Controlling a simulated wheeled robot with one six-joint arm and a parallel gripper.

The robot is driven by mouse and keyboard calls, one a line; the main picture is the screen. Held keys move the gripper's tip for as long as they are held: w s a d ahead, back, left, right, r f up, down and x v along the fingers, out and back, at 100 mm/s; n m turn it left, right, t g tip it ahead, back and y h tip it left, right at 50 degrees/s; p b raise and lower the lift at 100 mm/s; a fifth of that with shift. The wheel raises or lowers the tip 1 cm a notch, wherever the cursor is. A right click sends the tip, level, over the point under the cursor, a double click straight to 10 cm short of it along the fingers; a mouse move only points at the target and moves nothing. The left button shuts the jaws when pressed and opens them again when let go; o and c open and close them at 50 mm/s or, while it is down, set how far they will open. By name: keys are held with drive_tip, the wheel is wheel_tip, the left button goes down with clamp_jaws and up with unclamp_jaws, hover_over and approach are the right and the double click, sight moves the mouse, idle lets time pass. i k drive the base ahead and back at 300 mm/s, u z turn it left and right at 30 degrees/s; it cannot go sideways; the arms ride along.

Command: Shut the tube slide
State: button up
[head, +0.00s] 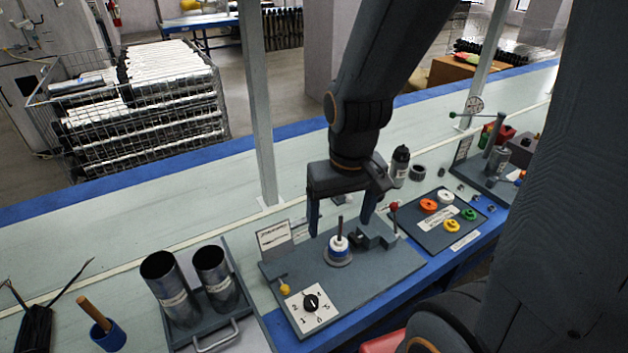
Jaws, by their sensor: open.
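The tube slide (236,317) is a dark tray at the lower left of the head view, with a light handle (215,336) on its near edge. Two open metal tubes stand upright on it, a wider one (172,290) on the left and a narrower one (216,283) on the right. My gripper (341,221) is open and points down, to the right of the slide and apart from it.
The peg's grey board (400,262) also carries a numbered dial (311,302), a yellow knob (285,289) and a red-topped lever (394,207). A blue cup (108,337) stands left of the slide. A board with coloured rings (470,208) lies right. The pale bench behind is mostly clear.

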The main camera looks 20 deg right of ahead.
sight(212, 321)
drive_tip(key=u, duration=2.25)
drive_tip(key=k, duration=0.6)
drive_tip(key=z, duration=0.6)
